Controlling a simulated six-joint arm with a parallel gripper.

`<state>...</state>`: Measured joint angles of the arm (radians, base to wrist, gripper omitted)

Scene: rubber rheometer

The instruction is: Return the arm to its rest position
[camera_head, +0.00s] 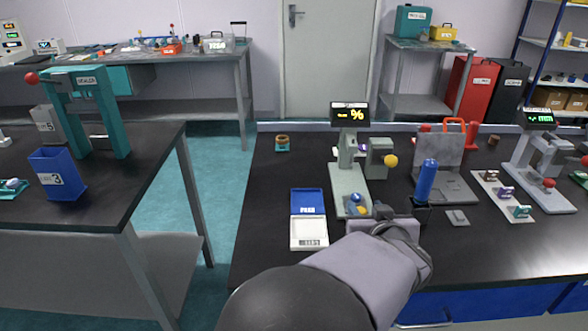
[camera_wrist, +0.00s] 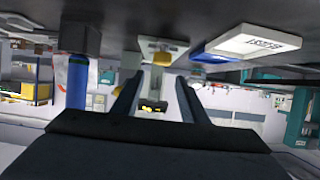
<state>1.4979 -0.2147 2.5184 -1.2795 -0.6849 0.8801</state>
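My gripper (camera_head: 392,222) is over the front of the right bench, just in front of the grey-green tester (camera_head: 347,178) with the lit "%" display (camera_head: 350,115). My arm reaches in from the bottom edge. In the wrist view, my gripper (camera_wrist: 159,88) has its two dark fingers apart, with nothing seen held between them. That view is upside down, with the bench top along its upper edge. The tester's base (camera_wrist: 160,46) and display (camera_wrist: 152,106) show beyond and between the fingers. The fingertips are hard to make out in the head view.
A blue-and-white tray (camera_head: 308,220) lies left of my gripper. A blue-handled tool (camera_head: 427,180) stands upright close to its right. A grey stand with a red handle (camera_head: 448,150) and a strip of small clamps (camera_head: 505,192) are farther right.

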